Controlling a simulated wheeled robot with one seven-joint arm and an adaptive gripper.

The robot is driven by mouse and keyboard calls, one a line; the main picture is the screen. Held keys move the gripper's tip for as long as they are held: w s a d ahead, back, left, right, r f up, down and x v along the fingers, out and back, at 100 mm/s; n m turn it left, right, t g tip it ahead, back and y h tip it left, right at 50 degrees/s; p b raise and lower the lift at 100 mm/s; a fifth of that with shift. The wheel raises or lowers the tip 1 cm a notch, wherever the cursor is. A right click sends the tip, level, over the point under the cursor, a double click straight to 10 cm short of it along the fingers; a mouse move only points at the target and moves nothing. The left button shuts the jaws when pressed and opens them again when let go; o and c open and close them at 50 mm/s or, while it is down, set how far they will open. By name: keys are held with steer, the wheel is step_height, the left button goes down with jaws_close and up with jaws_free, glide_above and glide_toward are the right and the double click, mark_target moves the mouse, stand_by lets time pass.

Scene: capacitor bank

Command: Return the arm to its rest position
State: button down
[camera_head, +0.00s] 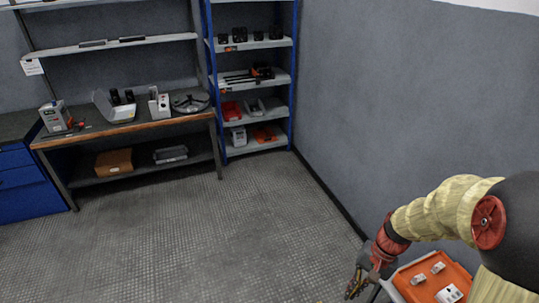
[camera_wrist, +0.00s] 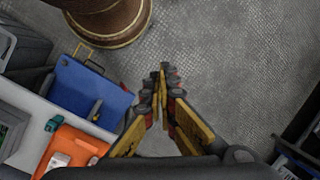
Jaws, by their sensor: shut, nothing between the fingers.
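My gripper (camera_wrist: 163,88) is shut in the wrist view, its black-tipped yellow fingers meeting over the grey floor with nothing between them. In the head view my gripper (camera_head: 356,284) shows at the lower right, pointing down beside an orange tray. My arm (camera_head: 440,213), in a tan sleeve with red joints, is bent and reaches in from the right edge.
The orange tray (camera_head: 412,284) holds small white parts close to my gripper. A workbench (camera_head: 130,128) and a blue-framed shelf (camera_head: 252,98) stand at the back. A grey wall (camera_head: 400,110) runs along the right. The floor (camera_head: 210,235) ahead is clear.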

steer(key=s+a+r+n+t+h, duration=0.1)
steer(key=s+r+n+t, duration=0.1)
steer(key=r, duration=0.6)
steer(key=s+a+r+n+t+h, duration=0.1)
steer(key=s+a+r+n+t, duration=0.1)
steer(key=s+r, duration=0.3)
steer(key=s+a+r+n+t+h, duration=0.1)
steer(key=s+a+r+n+t, duration=0.1)
steer(key=r, duration=0.9)
steer(key=shift+s+t, duration=0.4)
steer(key=shift+s, duration=0.45)
